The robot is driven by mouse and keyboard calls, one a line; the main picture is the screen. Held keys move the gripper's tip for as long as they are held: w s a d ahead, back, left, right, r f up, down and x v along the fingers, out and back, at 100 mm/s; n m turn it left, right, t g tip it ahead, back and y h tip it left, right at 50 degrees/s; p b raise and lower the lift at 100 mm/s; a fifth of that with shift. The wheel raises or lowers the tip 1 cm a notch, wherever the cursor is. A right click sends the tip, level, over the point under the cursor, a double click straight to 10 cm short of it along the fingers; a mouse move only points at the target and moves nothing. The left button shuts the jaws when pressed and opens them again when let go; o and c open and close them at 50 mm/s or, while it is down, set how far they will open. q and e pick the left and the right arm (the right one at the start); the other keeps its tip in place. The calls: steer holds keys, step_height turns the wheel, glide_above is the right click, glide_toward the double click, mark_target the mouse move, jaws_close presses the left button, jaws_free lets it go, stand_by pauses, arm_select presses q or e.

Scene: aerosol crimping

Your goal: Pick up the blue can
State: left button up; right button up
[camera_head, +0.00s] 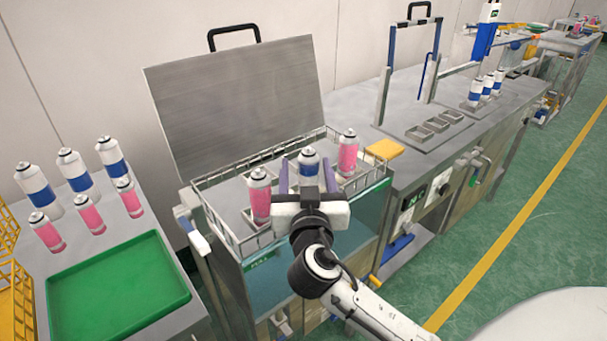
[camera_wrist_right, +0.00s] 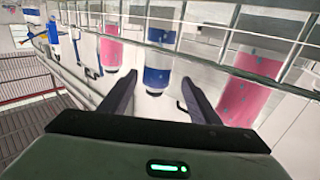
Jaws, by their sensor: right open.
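A white can with a blue band (camera_head: 308,168) stands upright in the wire-railed basket between two pink cans. My right gripper (camera_head: 306,161) is open, with one finger to each side of this can in the head view. In the right wrist view the blue can (camera_wrist_right: 157,62) shows beyond the gap between the open fingers (camera_wrist_right: 159,78). I cannot tell whether the fingers reach around it; they are not closed on it. The gripper's body hides the can's lower part in the head view. My left gripper is not in view.
Pink cans stand close at left (camera_head: 260,196) and right (camera_head: 348,152) of the blue can. The basket's wire rail (camera_head: 215,215) surrounds them, with a raised metal lid (camera_head: 240,100) behind. More cans and a green tray (camera_head: 115,290) sit on the left table.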

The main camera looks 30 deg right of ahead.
steer(key=shift+x, duration=0.8)
steer(key=shift+w+d+r+p, duration=0.15)
steer(key=shift+w+d+p, duration=0.1)
steer(key=shift+p, duration=0.05)
steer(key=p+x, duration=0.1)
steer(key=x, duration=0.2)
steer(key=shift+w+d+r, duration=0.1)
steer(key=shift+w+d, duration=0.05)
steer(key=shift+d, duration=0.2)
steer(key=shift+w+d+p, duration=0.3)
steer(key=shift+w+p, duration=0.05)
steer(key=shift+w, duration=0.1)
steer(key=c, duration=1.3)
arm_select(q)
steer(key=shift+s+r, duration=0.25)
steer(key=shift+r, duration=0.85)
arm_select(e)
jaws_close()
